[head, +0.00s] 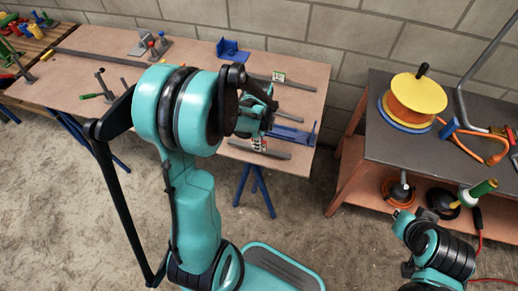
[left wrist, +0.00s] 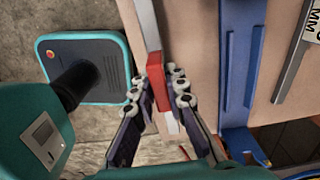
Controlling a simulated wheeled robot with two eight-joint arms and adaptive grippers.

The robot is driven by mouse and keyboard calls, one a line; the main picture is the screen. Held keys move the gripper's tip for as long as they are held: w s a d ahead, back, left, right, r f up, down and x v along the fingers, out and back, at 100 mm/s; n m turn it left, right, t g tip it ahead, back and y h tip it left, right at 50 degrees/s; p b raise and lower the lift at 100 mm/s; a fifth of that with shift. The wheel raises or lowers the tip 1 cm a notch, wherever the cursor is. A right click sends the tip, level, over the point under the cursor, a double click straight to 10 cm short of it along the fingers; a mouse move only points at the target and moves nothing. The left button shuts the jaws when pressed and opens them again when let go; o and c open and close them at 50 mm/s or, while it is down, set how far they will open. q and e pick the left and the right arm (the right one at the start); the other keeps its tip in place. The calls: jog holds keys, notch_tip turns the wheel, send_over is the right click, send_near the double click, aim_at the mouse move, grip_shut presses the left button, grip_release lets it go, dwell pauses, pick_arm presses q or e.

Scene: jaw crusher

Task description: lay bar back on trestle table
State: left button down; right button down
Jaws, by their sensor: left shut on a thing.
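My left gripper (left wrist: 162,105) is shut on a long thin bar with a red part (left wrist: 158,92) and a white part below it in the left wrist view. In the head view the bar (head: 277,154), with a white tag, shows at the front right of the trestle table (head: 300,100). My left wrist and arm partly hide the gripper there. The bar runs along the table's front edge; I cannot tell whether it touches the top.
A blue channel-shaped piece (left wrist: 240,60) lies just behind the held bar. A second tagged bar (head: 285,82) lies further back, near a blue bracket (head: 231,50). A dark-topped bench (head: 400,140) with an orange and yellow reel (head: 417,92) stands at the right.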

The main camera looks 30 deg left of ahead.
pick_arm(q)
notch_tip(320, 180, down, 4)
jog(key=shift+r+b, duration=0.25)
jog(key=shift+b, duration=0.5)
jog(key=shift+r, duration=0.15)
jog(key=c, duration=1.9)
grip_release()
jog(key=shift+f, duration=0.2)
jog(key=shift+c, duration=0.2)
jog(key=o, duration=0.4)
jog(key=shift+r, duration=0.15)
